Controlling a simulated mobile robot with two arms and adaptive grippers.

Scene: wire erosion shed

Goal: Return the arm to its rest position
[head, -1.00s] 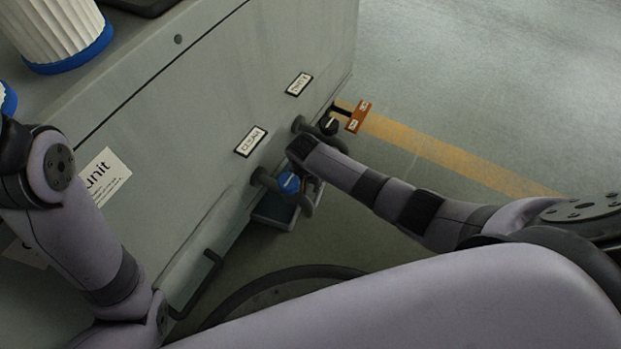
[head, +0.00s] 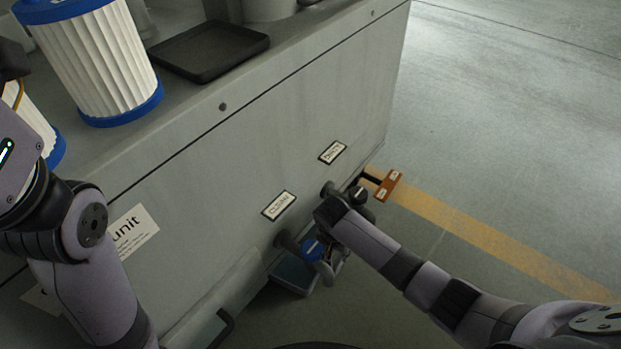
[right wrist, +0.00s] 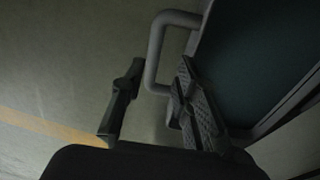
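My right arm reaches in from the lower right of the head view.
White pleated filters (head: 95,60) and a black tray (head: 208,50) stand on top. The floor at right is clear.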

